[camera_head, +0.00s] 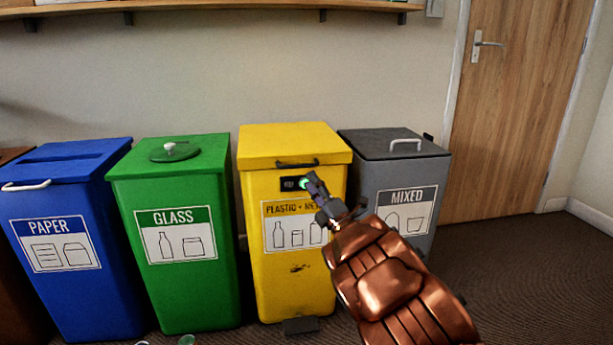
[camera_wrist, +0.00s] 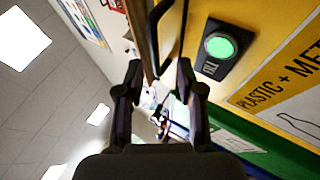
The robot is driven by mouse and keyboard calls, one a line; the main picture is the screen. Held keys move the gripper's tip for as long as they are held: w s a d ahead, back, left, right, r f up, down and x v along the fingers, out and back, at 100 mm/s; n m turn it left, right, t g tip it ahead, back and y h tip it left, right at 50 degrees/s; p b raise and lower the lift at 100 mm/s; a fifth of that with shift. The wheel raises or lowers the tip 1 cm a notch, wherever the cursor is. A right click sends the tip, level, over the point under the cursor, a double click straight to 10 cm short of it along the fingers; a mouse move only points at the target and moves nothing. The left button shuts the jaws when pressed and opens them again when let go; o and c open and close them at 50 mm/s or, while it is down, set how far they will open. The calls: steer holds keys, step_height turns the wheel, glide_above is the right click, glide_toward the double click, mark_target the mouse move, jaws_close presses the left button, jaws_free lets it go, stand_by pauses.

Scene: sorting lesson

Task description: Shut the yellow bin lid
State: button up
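The yellow bin (camera_head: 262,220), labelled plastic and metal, stands third in the row. Its yellow lid (camera_head: 295,140) looks down on the body in the head view; I cannot tell whether a small gap is left. A black handle (camera_head: 283,164) is on the lid's front edge and shows close up in the wrist view (camera_wrist: 155,35). A lit green button (camera_wrist: 219,45) sits on the bin's front, below the lid. My gripper (camera_head: 312,180) is in front of the button, near the handle. Its fingers (camera_wrist: 158,70) are apart, with nothing seen gripped between them.
A blue paper bin (camera_head: 95,220) and a green glass bin (camera_head: 140,255) stand to the left. A grey mixed bin (camera_head: 430,175) stands to the right, partly hidden by my arm. A black pedal (camera_head: 300,326) is at the yellow bin's foot. Carpet is clear by the door (camera_head: 515,120).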

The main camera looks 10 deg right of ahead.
steer(key=shift+v, duration=2.9)
steer(key=shift+s+f, duration=0.15)
